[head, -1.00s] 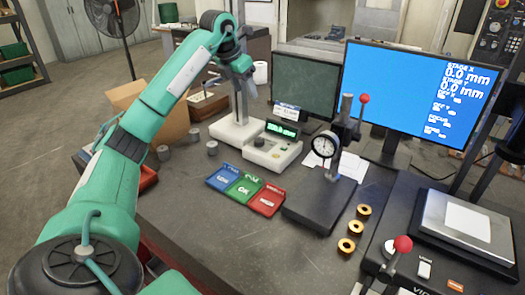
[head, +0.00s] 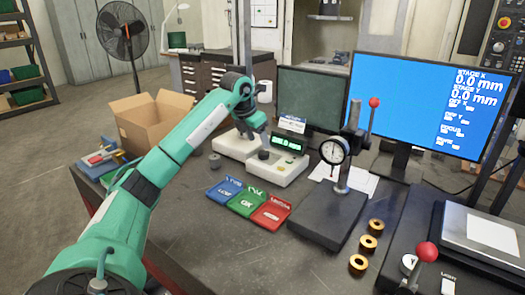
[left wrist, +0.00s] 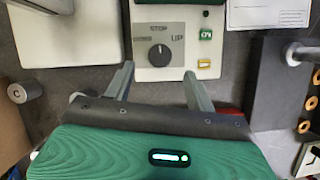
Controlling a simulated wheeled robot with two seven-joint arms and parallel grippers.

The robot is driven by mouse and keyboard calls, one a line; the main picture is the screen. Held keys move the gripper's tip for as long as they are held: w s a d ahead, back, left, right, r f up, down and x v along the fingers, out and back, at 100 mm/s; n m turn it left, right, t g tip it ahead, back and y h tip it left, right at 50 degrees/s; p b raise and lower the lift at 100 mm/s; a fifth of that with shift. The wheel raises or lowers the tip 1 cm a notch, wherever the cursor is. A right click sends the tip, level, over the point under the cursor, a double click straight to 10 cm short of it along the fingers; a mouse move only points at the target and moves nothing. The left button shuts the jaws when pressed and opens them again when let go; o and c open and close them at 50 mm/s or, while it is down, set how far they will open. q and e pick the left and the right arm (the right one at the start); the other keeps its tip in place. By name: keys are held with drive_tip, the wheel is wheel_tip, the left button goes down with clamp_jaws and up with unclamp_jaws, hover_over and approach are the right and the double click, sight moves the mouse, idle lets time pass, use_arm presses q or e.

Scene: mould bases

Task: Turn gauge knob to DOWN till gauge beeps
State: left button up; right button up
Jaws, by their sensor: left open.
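The gauge (head: 288,145) is a white unit with a lit green display and stands on the bench, right of its tall column. Its dark round knob (left wrist: 160,54) sits on a grey plate, with STOP above it, UP to the right and a blurred label to the left. In the head view the left gripper (head: 257,122) is above the white base, partly hidden by the wrist. My right gripper is out of view.
Blue, green and red trays (head: 246,202) lie in front of the gauge. A dial gauge stand (head: 322,220) and brass rings (head: 369,243) are to the right. A monitor (head: 415,95) stands behind. A cardboard box (head: 150,125) is at the left.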

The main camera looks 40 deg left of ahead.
sight(263, 153)
use_arm(q)
drive_tip(key=x, duration=0.6)
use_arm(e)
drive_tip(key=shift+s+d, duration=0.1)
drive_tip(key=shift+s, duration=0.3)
use_arm(q)
drive_tip(key=shift+c, duration=0.5)
drive_tip(key=c, duration=0.9)
drive_tip(key=shift+r, duration=0.1)
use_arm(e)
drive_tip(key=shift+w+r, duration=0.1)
